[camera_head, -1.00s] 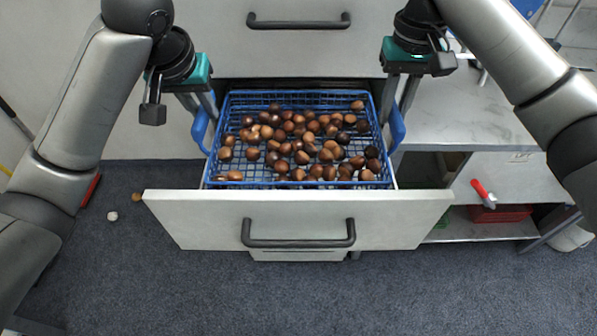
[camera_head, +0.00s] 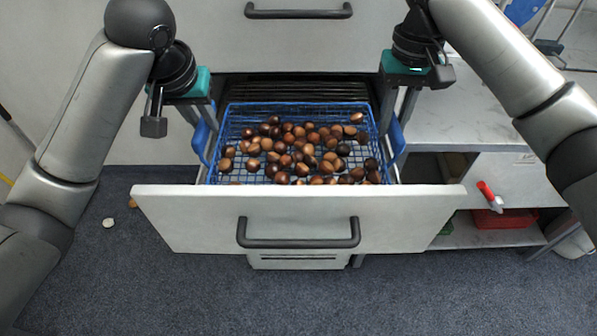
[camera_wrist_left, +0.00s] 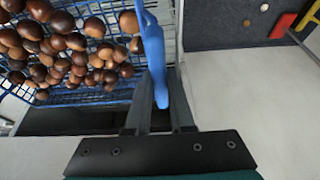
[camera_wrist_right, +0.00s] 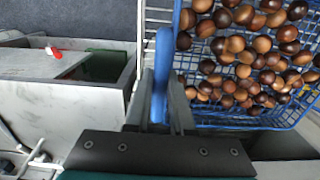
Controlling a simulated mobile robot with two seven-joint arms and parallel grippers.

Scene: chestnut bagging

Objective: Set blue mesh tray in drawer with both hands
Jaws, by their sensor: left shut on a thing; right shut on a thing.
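The blue mesh tray (camera_head: 240,112) holds many brown chestnuts and sits within the opened drawer (camera_head: 300,200), behind its white front panel. My left gripper (camera_head: 208,122) is shut on the tray's left handle, which shows in the left wrist view (camera_wrist_left: 155,60). My right gripper (camera_head: 393,118) is shut on the right handle, seen in the right wrist view (camera_wrist_right: 161,75). A dark gap shows behind the tray's back rim. The front panel hides the tray's lower front, and I cannot tell whether its underside touches the drawer floor.
A closed drawer with a dark handle (camera_head: 298,11) is above. A pale chestnut-sized object (camera_head: 108,222) lies on the floor at left.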

